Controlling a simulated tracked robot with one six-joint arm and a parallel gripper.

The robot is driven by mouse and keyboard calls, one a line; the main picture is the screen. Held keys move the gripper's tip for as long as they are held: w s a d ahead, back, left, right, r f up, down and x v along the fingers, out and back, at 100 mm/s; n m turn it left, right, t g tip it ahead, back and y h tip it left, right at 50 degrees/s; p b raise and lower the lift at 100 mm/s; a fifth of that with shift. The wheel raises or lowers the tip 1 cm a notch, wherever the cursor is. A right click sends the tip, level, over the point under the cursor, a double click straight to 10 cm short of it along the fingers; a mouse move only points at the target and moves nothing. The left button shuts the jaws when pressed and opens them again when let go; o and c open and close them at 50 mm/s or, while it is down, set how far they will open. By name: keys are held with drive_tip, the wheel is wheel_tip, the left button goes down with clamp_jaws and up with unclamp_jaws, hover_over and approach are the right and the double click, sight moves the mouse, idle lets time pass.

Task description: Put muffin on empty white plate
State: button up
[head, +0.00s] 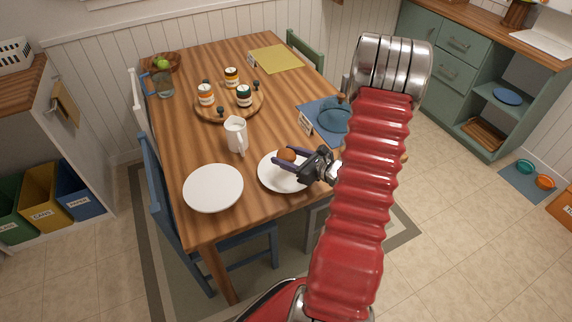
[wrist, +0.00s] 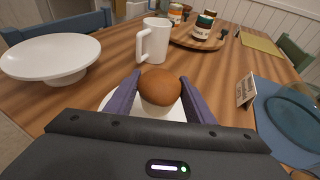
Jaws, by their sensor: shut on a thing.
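The brown muffin (head: 287,154) is between the two purple fingers of my gripper (head: 287,157), which is shut on it. In the wrist view the muffin (wrist: 160,88) sits between the fingertips (wrist: 160,76), its lower part pale. A round white plate (head: 272,182) lies under the gripper near the table's front right; its rim (wrist: 106,100) shows beside the left finger. I cannot tell whether the muffin touches this plate. A second white piece, an empty white dish (head: 213,187), stands to the left; in the wrist view it looks raised on a foot (wrist: 50,57).
A round wooden tray (head: 215,116) with several jars is farther back. A blue placemat (head: 312,114) with a blue plate (head: 333,120) and a small card (head: 306,123) lie to the right. A blue chair (head: 160,185) is at left.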

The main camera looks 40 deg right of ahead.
drive_tip(key=shift+f, duration=1.95)
drive_tip(key=o, duration=0.8)
drive_tip(key=shift+f, duration=0.1)
drive_tip(key=shift+s+r, duration=0.2)
drive_tip(key=shift+s, duration=0.05)
drive_tip(key=v, duration=1.1)
drive_tip(key=shift+s+r, duration=0.15)
drive_tip(key=shift+s, duration=0.1)
